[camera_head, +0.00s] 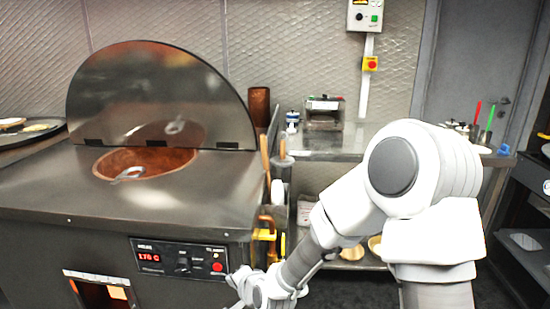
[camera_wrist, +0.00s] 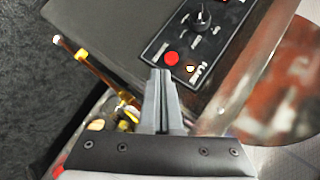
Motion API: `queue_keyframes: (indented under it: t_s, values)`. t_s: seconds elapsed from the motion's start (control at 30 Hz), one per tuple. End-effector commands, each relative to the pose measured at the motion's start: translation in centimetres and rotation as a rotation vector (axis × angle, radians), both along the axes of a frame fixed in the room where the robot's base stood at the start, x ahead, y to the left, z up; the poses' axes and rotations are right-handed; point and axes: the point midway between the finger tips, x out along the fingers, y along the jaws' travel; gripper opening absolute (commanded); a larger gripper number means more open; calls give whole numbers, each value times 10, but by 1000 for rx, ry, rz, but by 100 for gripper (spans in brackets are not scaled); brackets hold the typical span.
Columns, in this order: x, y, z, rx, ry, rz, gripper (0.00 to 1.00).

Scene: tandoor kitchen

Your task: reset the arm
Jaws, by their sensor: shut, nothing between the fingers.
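My arm reaches across the front of the tandoor counter (camera_head: 110,207) from the right side of the head view. My gripper (camera_wrist: 161,75) shows in the wrist view with its two fingers together and nothing between them. Its tips appear just below the red button (camera_wrist: 171,58) of the control panel (camera_wrist: 192,35). In the head view the wrist is low, beside the panel (camera_head: 180,259) with its red display. The fingertips are hard to make out there.
The tandoor's round lid (camera_head: 150,85) stands open behind the copper opening (camera_head: 145,163), where a metal tool rests. Wooden-handled tools (camera_head: 265,155) hang at the counter's right side. A steel shelf table (camera_head: 325,150) stands behind my arm. A dark rack (camera_head: 525,245) is at the far right.

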Motion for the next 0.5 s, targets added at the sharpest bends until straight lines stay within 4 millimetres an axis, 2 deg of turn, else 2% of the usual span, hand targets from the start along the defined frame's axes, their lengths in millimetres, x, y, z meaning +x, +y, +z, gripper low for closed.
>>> queue_keyframes:
  t_s: [0.03,0.27,0.5]
  values:
    - [0,-11,13,-63,-20,24,0]
    - [-15,-64,55,-344,-49,128,0]
    - [-47,-122,104,-588,-43,207,0]
